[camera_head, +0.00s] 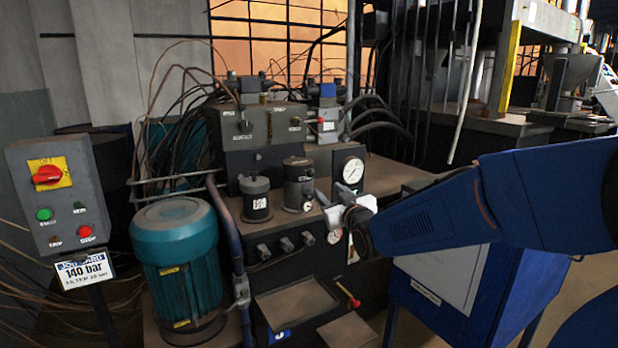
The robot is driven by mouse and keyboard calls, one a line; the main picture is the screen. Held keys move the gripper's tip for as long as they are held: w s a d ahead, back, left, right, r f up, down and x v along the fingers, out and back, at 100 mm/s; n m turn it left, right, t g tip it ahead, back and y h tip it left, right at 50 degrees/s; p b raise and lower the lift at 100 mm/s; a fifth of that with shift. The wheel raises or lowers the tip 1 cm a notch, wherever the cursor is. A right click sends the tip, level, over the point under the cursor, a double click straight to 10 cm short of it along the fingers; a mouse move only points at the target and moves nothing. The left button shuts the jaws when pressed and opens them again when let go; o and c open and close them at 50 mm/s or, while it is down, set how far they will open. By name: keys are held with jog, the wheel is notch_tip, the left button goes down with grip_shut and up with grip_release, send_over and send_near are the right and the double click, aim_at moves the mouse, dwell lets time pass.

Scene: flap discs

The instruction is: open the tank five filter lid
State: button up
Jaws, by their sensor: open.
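Two dark cylindrical canisters stand on top of the black hydraulic tank (345,278). The left canister (256,199) is shorter and has a rounded lid and a small white label. The right canister (298,185) is taller with a flat top. I cannot tell which one carries the tank five filter lid; the labels are too small to read. Both lids look shut. My gripper (340,216) is open, to the right of the canisters and in front of the tank's upper edge, apart from both. My blue arm reaches in from the right and hides part of the tank top.
A round gauge (351,170) stands behind my gripper. A teal motor (181,262) stands at the left, by a control box (62,195) with a red switch. A valve block (262,128) and hoses crowd the back. A red-ended lever (349,295) sticks out at the front.

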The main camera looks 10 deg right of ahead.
aim_at(312, 175)
jog(key=w, duration=0.5)
jog(key=w+a, duration=0.1)
jog(key=w, duration=0.9)
jog(key=shift+w+a, duration=0.3)
jog(key=shift+a, duration=0.05)
grip_shut()
